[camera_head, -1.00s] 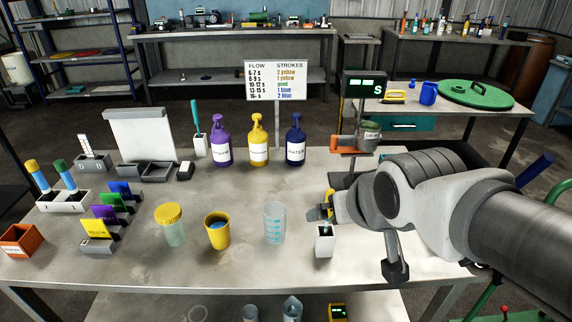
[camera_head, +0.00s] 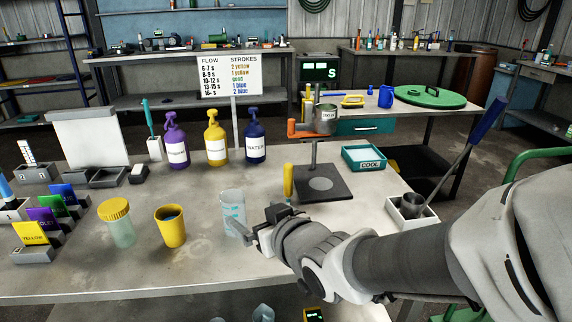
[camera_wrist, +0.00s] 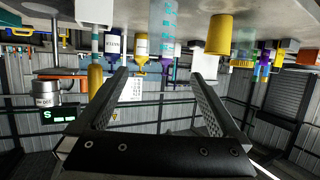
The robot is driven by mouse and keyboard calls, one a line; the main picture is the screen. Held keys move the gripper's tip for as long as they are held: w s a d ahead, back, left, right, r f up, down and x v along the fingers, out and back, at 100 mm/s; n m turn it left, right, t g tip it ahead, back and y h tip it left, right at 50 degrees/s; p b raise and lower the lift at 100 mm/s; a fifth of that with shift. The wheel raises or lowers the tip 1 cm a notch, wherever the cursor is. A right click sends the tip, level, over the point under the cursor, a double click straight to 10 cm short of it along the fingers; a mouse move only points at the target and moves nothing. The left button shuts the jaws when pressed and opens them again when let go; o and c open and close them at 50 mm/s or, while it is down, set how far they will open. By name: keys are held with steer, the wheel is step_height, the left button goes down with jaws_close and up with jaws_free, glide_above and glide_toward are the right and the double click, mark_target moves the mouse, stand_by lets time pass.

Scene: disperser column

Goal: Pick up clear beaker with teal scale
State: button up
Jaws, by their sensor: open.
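The clear beaker with teal scale (camera_head: 232,203) stands upright on the grey table, right of the yellow cup (camera_head: 171,226). In the wrist view, which is upside down, the beaker (camera_wrist: 163,38) shows at the top, ahead of and roughly between the fingers. My gripper (camera_head: 252,228) is just right of the beaker in the head view, at about its lower part. In the wrist view my gripper (camera_wrist: 160,82) is open and empty, its two fingers spread apart. The head view does not show clearly whether a finger touches the beaker.
A yellow-lidded jar (camera_head: 117,224) stands left of the cup. Purple, yellow and blue pump bottles (camera_head: 215,140) stand behind. A dark stand plate (camera_head: 322,186) with a yellow-handled item (camera_head: 288,180) is behind my arm. A white holder (camera_head: 411,213) is at right.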

mark_target(229, 198)
steer(key=p+x, duration=0.1)
steer(key=x, duration=1.6)
steer(key=shift+w+a+f, duration=0.1)
steer(key=shift+f, duration=0.15)
steer(key=c, duration=1.5)
step_height(229, 198, up, 10)
steer(key=p, duration=0.2)
steer(key=shift+p, duration=0.4)
